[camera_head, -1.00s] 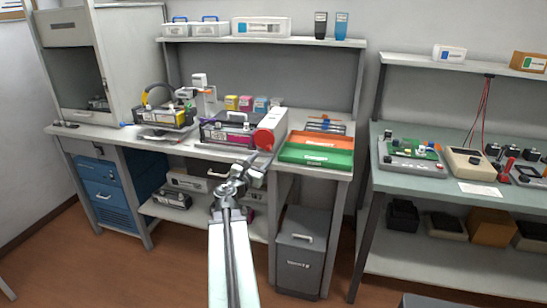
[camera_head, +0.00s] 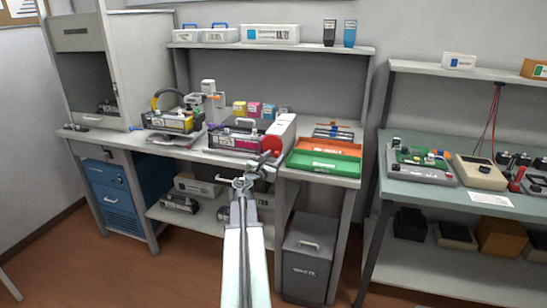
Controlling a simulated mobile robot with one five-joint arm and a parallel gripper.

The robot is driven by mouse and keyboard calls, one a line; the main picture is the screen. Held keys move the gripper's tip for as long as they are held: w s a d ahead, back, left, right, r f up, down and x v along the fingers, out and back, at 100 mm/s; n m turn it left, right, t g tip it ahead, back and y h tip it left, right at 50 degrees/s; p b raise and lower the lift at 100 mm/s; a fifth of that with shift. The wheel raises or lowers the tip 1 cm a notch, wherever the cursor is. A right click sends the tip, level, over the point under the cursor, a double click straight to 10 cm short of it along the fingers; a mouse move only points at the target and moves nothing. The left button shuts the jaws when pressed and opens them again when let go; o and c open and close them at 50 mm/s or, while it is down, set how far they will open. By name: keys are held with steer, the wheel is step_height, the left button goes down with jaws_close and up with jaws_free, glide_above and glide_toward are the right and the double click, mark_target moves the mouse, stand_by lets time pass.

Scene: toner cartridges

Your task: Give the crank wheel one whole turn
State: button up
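The crank wheel is most likely the red disc (camera_head: 270,146) on the front right of the purple-striped machine (camera_head: 233,140), at the bench's front edge. My arm reaches up from the bottom middle of the view. My gripper (camera_head: 267,159) is just below the red disc in the picture and overlaps its lower edge. Whether it touches the disc I cannot tell. The fingers are too small to show whether they are open or shut. The lower part of the disc and any handle on it are hidden or too small to make out.
An orange tray (camera_head: 330,147) and a green tray (camera_head: 322,164) lie right of the wheel. A yellow-striped machine (camera_head: 172,120) stands to the left. A grey bin (camera_head: 308,258) is under the bench. A second bench (camera_head: 420,193) stands at the right. Floor shows at front left.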

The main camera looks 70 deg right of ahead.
mark_target(264, 146)
jaws_close()
steer(key=shift+w+f+m, duration=0.1)
steer(key=shift+f+m, duration=0.05)
steer(key=shift+m, duration=0.15)
steer(key=w+m+p, duration=0.1)
steer(key=m, duration=0.4)
steer(key=w+m+t+p, duration=0.1)
steer(key=w+m, duration=0.1)
steer(key=m, duration=0.4)
steer(key=w+m+y+p, duration=0.1)
steer(key=m, duration=0.4)
steer(key=shift+w+a+r+m+t, duration=0.15)
steer(key=shift+w+r+m+t, duration=0.15)
steer(key=shift+t, duration=0.1)
steer(key=m, duration=0.3)
steer(key=shift+w+r+t, duration=0.2)
steer(key=shift+r+t, duration=0.1)
steer(key=shift+r, duration=0.05)
steer(key=shift+w+r+m+t+p, duration=0.15)
steer(key=shift+r+m+p, duration=0.1)
steer(key=shift+m, duration=0.6)
steer(key=shift+r+m+t+p, duration=0.15)
steer(key=shift+r+m+p, duration=0.1)
steer(key=shift+m, duration=0.6)
